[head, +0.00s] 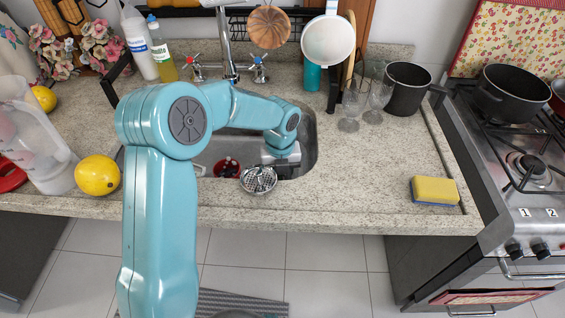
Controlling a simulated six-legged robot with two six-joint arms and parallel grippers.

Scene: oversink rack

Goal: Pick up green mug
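No clearly green mug shows in the head view. A teal, cup-like cylinder (313,76) stands behind the sink at the back of the counter, partly hidden below a hanging white pan; I cannot tell whether it is the mug. One teal arm of mine comes in from the lower left and bends over the sink. Its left gripper (284,157) points down at the sink's right part, well in front of the teal cylinder. Its fingers are not clear, and I see nothing held. My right gripper is not in view.
The sink (309,150) holds a red item (228,167), with a metal strainer (258,180) at its front edge. Glasses (350,105) and a black pot (408,88) stand back right. A sponge (435,190) lies front right. A lemon (98,175) and pitcher (40,140) are left.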

